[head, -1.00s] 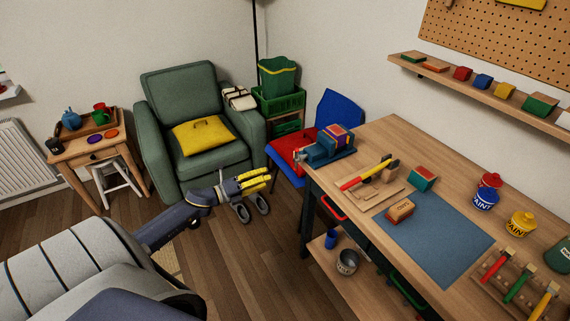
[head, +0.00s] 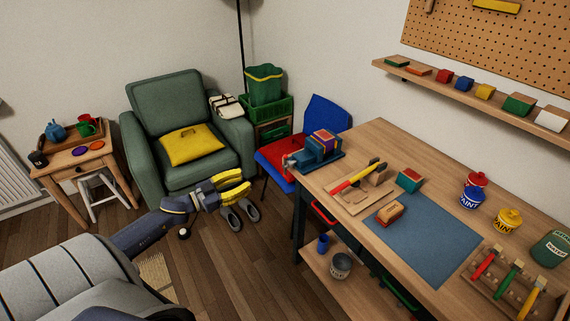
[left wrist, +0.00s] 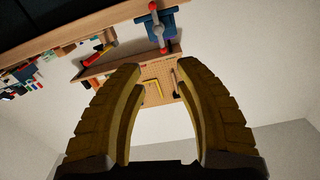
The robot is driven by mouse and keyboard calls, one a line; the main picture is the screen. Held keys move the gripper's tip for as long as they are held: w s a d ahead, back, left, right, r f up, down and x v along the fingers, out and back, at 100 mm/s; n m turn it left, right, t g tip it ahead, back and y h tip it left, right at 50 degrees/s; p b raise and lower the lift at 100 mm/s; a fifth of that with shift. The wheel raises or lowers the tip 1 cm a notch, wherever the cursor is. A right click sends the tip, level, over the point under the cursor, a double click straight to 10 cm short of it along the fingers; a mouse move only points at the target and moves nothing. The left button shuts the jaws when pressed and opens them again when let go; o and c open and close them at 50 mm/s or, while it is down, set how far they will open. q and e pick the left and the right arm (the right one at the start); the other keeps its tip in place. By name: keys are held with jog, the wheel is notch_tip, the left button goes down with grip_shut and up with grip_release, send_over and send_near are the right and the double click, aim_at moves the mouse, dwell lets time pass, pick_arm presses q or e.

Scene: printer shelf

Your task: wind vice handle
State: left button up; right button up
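The blue vice (head: 318,155) stands on the near left corner of the workbench. In the left wrist view the vice (left wrist: 168,27) is at the top, with its grey handle bar (left wrist: 157,28) showing red ends. The handle is small and hard to make out in the head view. My left gripper (head: 243,184) has yellow fingers and is open and empty, left of the vice and apart from it. In the left wrist view its two fingers (left wrist: 158,68) are spread wide with nothing between them. My right gripper is not in view.
The workbench (head: 375,135) also bears a blue mat (head: 430,245), a hammer, paint tins and a tool rack. A blue and red chair (head: 325,114) stands behind the vice. The green armchair (head: 165,95) is behind my left gripper.

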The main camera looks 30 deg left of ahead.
pick_arm(q)
jog(key=n, duration=0.1)
send_over(285, 176)
jog(key=shift+w+a+n, duration=0.2)
jog(key=shift+w+n, duration=0.05)
jog(key=shift+n, duration=0.05)
dwell(0.7)
grip_shut()
dwell(0.3)
